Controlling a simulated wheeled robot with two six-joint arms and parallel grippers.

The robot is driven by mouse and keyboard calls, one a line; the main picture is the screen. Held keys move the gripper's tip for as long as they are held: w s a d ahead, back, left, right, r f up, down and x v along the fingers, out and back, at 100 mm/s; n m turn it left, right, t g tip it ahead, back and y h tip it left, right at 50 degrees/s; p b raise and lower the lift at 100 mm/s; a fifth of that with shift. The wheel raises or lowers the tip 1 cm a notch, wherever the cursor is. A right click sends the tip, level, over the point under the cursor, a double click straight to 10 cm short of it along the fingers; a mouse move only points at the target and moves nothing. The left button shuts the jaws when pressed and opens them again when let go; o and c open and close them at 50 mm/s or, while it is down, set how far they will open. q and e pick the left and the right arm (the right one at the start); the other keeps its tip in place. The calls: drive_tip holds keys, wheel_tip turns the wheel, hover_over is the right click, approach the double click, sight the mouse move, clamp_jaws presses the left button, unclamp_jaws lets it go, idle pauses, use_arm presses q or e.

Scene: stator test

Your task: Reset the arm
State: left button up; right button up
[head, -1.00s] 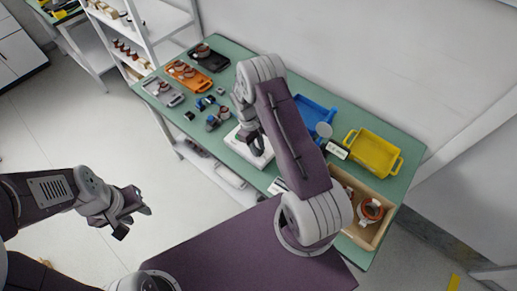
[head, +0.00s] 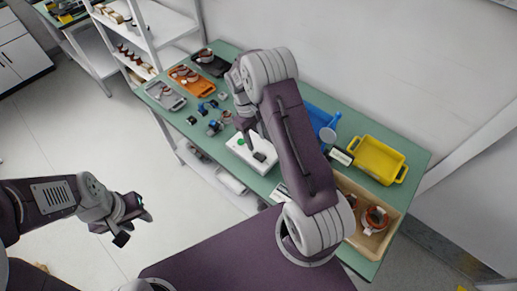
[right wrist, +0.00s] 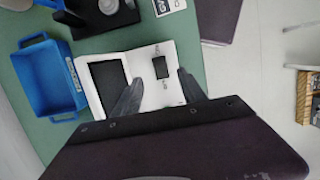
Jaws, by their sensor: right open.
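My right arm reaches over the green table (head: 225,75). Its gripper (head: 252,137) is open above a white device (head: 238,149) on the table. In the right wrist view, the gripper's two dark fingers (right wrist: 160,92) are spread and empty over the white device (right wrist: 141,60), which has a black panel (right wrist: 109,87) and a small black block (right wrist: 161,67). My left gripper (head: 134,218) is open and empty over the floor, left of the table.
Grey (head: 165,97), orange (head: 191,82) and black trays lie at the table's far left. A blue bin (head: 318,116), yellow bin (head: 376,160) and wooden box (head: 392,214) with a copper-coloured ring part (head: 375,218) stand to the right. A white shelf (head: 150,50) stands behind left.

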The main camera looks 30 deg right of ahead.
drive_tip(key=shift+w+r, duration=0.1)
drive_tip(key=shift+r, duration=0.35)
drive_tip(key=s+a+r+t+b, duration=0.2)
drive_tip(key=s+a+r, duration=0.1)
drive_tip(key=r, duration=0.6)
drive_tip(key=s+a+f+m+t, duration=0.1)
drive_tip(key=s+m, duration=0.1)
drive_tip(key=s, duration=0.4)
drive_tip(key=s+a+f+m+t+y, duration=0.1)
drive_tip(key=s+a+f+m, duration=0.1)
drive_tip(key=s, duration=0.4)
drive_tip(key=shift+a+f+m, duration=0.15)
drive_tip(key=shift+a+m, duration=0.15)
drive_tip(key=shift+m, duration=0.1)
